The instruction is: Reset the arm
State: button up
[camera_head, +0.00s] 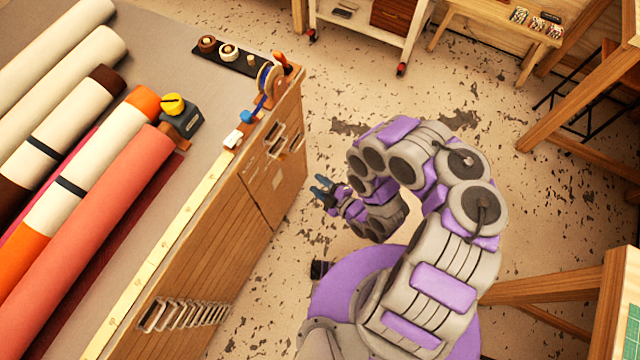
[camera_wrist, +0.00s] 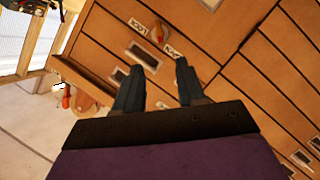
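My gripper (camera_head: 323,190) hangs at the end of my curled grey and purple arm, over the floor to the right of the wooden workbench. In the wrist view my gripper (camera_wrist: 158,75) has its two dark fingers apart with nothing between them. The fingers point at the bench's wooden drawer fronts and seem clear of them. The exact distance is hard to tell.
A wheeled cart (camera_head: 365,25) and wooden tables stand at the back and right. Speckled floor (camera_head: 300,250) lies open around my arm.

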dwell(0.4)
jog(key=w+d+r+m+h, duration=0.1)
jog(key=w+d+r+h, duration=0.1)
jog(key=w+d+h, duration=0.6)
jog(key=w+d+r+m+h, duration=0.15)
jog(key=w+d, duration=0.35)
jog(key=d, duration=0.7)
jog(key=d+r+m+g+h, duration=0.3)
jog(key=d+r+m+h, duration=0.4)
jog(key=d+r, duration=0.9)
jog(key=s+a+r+m+g, duration=0.4)
jog(key=s+r+m, duration=0.3)
jog(key=s+r, duration=0.55)
jog(key=s+a+r+m+g+y, duration=0.1)
jog(key=s+a+r, duration=0.3)
jog(key=s, duration=0.3)
jog(key=s+a+r+m+g+y, duration=0.1)
jog(key=s+a+r, duration=0.3)
jog(key=s, duration=0.4)
jog(key=s+a+r+m+g+y, duration=0.1)
jog(key=s+a+r+g+y, duration=0.1)
jog(key=s+a, duration=0.4)
notch_tip(320, 180, up, 2)
jog(key=shift+s+r+y, duration=0.1)
jog(key=shift+s+y, duration=0.35)
jog(key=shift+s, duration=0.65)
